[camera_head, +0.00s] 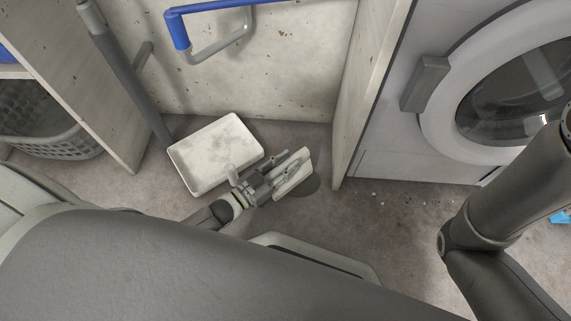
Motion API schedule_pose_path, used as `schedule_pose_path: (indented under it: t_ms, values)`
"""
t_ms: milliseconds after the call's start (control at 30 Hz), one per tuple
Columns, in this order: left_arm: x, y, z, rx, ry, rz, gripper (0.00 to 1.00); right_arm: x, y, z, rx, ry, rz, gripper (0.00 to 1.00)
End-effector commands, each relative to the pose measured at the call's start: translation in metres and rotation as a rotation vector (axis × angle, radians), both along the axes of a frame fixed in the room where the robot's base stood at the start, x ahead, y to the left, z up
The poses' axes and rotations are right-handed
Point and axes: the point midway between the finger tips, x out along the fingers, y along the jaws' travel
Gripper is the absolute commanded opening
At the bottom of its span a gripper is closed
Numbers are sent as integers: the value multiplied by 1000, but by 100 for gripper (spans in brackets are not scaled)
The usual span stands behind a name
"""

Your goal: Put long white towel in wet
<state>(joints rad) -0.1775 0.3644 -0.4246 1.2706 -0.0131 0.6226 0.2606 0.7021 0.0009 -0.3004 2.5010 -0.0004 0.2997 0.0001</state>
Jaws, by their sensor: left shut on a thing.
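My left gripper (282,177) is low over the floor, just right of a shallow white tray, and is shut on a pale, flat thing (298,176). Only a narrow part of this thing shows beside the fingers. I cannot tell from this view whether it is the long white towel. No label reading wet can be made out. My right arm shows at the right edge, but its gripper is out of view.
The shallow white tray (212,150) has a stained inside. A grey laundry basket (50,125) stands at left. A washing machine (400,135) with a round door stands at right, beyond a panel (365,95). A blue-handled frame (180,30) is at the top.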

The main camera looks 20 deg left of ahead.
Motion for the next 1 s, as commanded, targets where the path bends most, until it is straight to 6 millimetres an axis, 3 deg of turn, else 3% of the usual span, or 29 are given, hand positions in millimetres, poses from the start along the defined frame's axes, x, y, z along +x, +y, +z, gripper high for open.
schedule_pose_path:
  t_ms: [100, 133, 267, 667, 900, 1000]
  values:
    - [1, 0, -3, -1, -3, 0, 0, 0, 0, -3, 0, 0, 0, 0]
    - [0, 0, -3, 0, 0, 0, 30, 0, 0, -2, 0, 0, 0, 0]
    - [0, 0, -2, 0, 1, 0, 47, 0, 0, -2, 0, 0, 0, 0]
    - [-1, 0, 2, 0, 0, 0, 48, 0, 0, 2, 1, 1, 0, 0]
    - [-39, 22, 3, 4, 5, 1, 48, 2, 0, 21, 1, 5, 1, 0]
    - [-59, 32, 4, 2, 4, 0, 48, 16, -1, 20, 5, 43, 2, 0]
